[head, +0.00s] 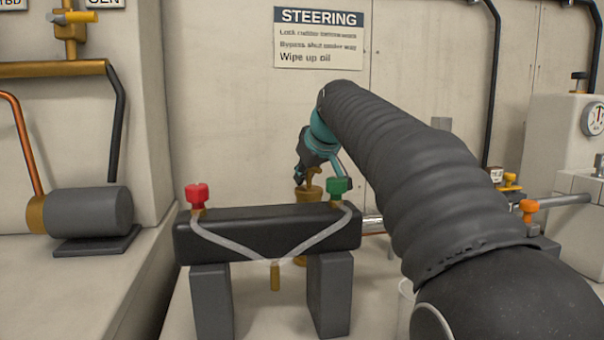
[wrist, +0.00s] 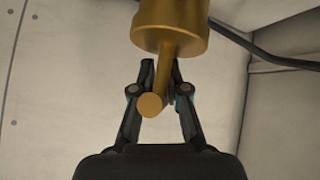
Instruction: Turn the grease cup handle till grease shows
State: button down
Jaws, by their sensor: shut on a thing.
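The brass grease cup (head: 308,195) stands behind a black block in the head view, its lower part hidden by the block. Its brass handle (head: 315,181) is at its top, beside my gripper (head: 303,170). In the wrist view the cup body (wrist: 172,28) fills the top centre. The handle (wrist: 152,105) runs from it toward the camera and ends in a round knob. My gripper (wrist: 163,68) has one finger on each side of the handle and is shut on it. The exact contact is partly hidden behind the handle.
The black block (head: 270,236) on two grey legs carries a red knob (head: 197,192), a green knob (head: 337,187) and clear tubes. A grey cylinder (head: 90,211) sits at left. Orange valve handles (head: 529,207) are at right. My arm covers much of the right side.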

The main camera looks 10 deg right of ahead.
aim_at(310, 171)
jog(key=shift+d+m+h, duration=0.2)
jog(key=shift+m+h, duration=0.1)
jog(key=shift+m, duration=0.1)
jog(key=shift+d+m+h+p, duration=0.2)
jog(key=shift+m+h+p, duration=0.35)
jog(key=shift+m+h, duration=0.55)
jog(key=shift+d+m+h+p, duration=0.2)
jog(key=shift+m+h+p, duration=0.3)
jog(key=shift+m+h, duration=0.6)
jog(key=shift+s+d+f+m+g+h+p, duration=0.15)
jog(key=shift+m+g+h+p, duration=0.25)
jog(key=shift+m, duration=0.5)
jog(key=shift+d+r+m+g+h+p, duration=0.1)
jog(key=shift+m+g+h+p, duration=0.1)
jog(key=shift+m+g+h, duration=0.5)
jog(key=shift+s+d+f+m+g+h+p, duration=0.15)
jog(key=shift+m+h+p, duration=0.15)
jog(key=shift+m, duration=0.8)
jog(key=shift+s+d+m+g+h+p, duration=0.15)
jog(key=shift+m+g+h+p, duration=0.3)
jog(key=shift+m+g, duration=0.5)
jog(key=shift+s+m+g+h+p, duration=0.1)
jog(key=shift+m+g+h+p, duration=0.3)
jog(key=shift+m, duration=0.95)
jog(key=shift+s+m+g+h, duration=0.2)
jog(key=shift+m+g+h, duration=0.25)
jog(key=shift+m+g, duration=0.75)
jog(key=shift+s+m+g, duration=0.25)
jog(key=shift+m+g, duration=0.65)
jog(key=shift+m, duration=0.4)
